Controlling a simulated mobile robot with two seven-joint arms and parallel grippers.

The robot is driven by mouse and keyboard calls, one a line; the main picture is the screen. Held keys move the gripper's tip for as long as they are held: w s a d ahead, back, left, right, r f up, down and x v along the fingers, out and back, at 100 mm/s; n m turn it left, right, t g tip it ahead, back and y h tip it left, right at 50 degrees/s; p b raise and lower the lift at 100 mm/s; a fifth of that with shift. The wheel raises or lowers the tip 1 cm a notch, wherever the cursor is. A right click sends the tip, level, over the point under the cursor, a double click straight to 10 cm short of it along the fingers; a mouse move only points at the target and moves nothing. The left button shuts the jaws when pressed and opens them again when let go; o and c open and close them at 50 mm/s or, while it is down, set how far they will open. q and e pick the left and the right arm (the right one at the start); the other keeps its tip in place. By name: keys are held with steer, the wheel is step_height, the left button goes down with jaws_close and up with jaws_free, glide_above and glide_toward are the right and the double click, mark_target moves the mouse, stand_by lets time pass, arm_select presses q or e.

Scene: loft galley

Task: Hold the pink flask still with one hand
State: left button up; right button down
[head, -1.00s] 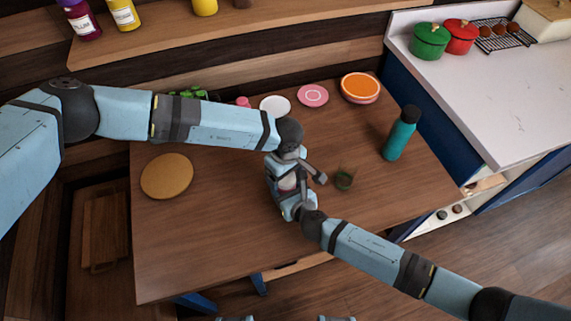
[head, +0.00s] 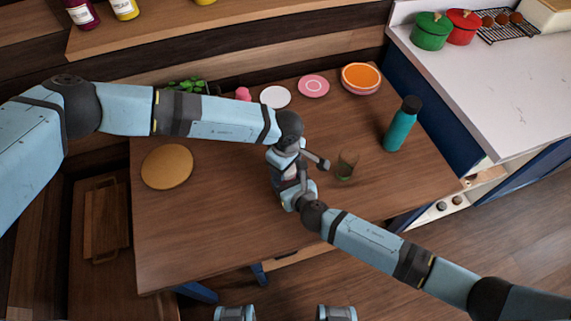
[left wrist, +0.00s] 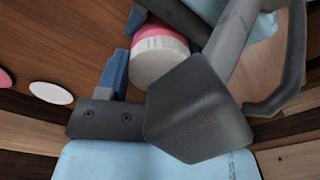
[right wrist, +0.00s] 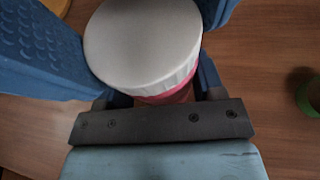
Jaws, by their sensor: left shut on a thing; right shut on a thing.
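The pink flask (left wrist: 163,30) has a pink body and a white cap (left wrist: 158,62). It shows between the finger parts in the left wrist view. In the right wrist view its white cap (right wrist: 145,42) fills the space between the blue fingers, with a pink band below. In the head view the arms mostly hide it. My left gripper (head: 287,170) is shut on the flask from the far side. My right gripper (head: 297,187) is shut on it from the near right. The two grippers are very close together, and the exact finger contacts are partly hidden.
A clear glass with a green base (head: 346,168) stands just right of the grippers. A teal bottle (head: 402,125) is farther right. A round tan board (head: 167,167) lies at left. Plates (head: 275,97) and an orange bowl (head: 360,77) line the back. The table's front left is clear.

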arm_select(q)
steer(key=shift+n, duration=0.5)
steer(key=o, duration=1)
steer(key=shift+r, duration=0.1)
step_height(320, 180, up, 4)
steer(key=shift+r, duration=0.15)
steer(key=shift+c, duration=0.2)
step_height(320, 180, up, 3)
steer(key=m, duration=0.3)
steer(key=shift+r, duration=0.1)
steer(key=shift+f, duration=3.85)
